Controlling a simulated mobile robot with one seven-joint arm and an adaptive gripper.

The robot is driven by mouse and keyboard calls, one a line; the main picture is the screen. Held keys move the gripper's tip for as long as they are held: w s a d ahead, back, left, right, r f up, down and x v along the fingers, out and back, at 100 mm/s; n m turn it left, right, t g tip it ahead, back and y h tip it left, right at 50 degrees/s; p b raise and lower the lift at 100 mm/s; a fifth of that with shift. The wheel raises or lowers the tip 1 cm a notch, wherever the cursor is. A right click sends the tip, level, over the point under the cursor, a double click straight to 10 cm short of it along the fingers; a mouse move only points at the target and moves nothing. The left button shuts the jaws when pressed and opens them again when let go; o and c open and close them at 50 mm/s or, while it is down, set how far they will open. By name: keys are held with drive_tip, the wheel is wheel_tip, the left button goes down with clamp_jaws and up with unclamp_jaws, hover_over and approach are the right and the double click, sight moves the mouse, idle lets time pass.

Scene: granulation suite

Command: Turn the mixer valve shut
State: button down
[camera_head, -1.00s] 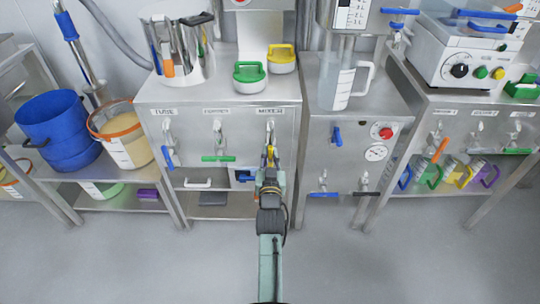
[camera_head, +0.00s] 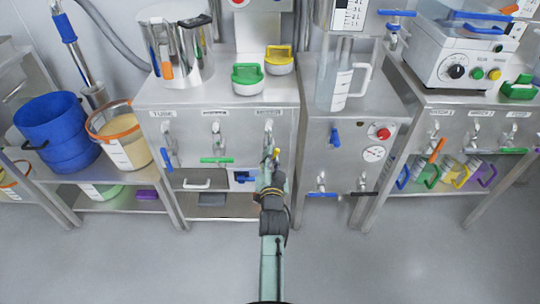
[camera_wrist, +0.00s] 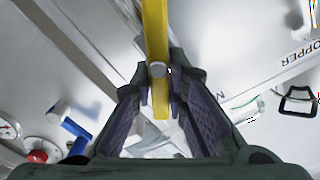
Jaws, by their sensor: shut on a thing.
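The mixer valve (camera_head: 268,128) is the rightmost of several valves on the front of the middle steel cabinet, under a label. Its yellow lever handle (camera_wrist: 155,30) runs down from the top of the wrist view and ends between my fingers. My gripper (camera_wrist: 161,80) is shut on this yellow handle, one finger on each side near its free end. In the head view my gripper (camera_head: 270,170) is in front of the cabinet, below the valve body. Only a small yellow bit of the handle shows there; my arm hides the rest.
The neighbouring valve with a green handle (camera_head: 217,160) sits to the left, and a blue-handled valve (camera_head: 166,158) further left. A blue-handled valve (camera_head: 335,136) and red knob (camera_head: 383,133) are on the cabinet to the right. The floor in front is clear.

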drive_tip(key=m+p, duration=0.1)
drive_tip(key=m, duration=0.2)
drive_tip(key=d+m+p, duration=0.1)
drive_tip(key=m+p, duration=0.1)
drive_tip(key=m, duration=0.1)
drive_tip(key=shift+d+f+m, duration=0.15)
drive_tip(key=shift+f+m, duration=0.05)
drive_tip(key=shift+m, duration=0.1)
drive_tip(key=shift+f+m+p, duration=0.25)
drive_tip(key=shift+m+p, duration=0.25)
drive_tip(key=shift+m, duration=0.6)
drive_tip(key=shift+f+m+p, duration=0.25)
drive_tip(key=shift+m+p, duration=0.25)
drive_tip(key=shift+m, duration=0.6)
drive_tip(key=shift+f, duration=0.1)
drive_tip(key=c, duration=1.8)
unclamp_jaws()
drive_tip(key=shift+o, duration=1.3)
drive_tip(key=shift+a, duration=0.2)
drive_tip(key=s, duration=0.7)
drive_tip(key=shift+s, duration=0.25)
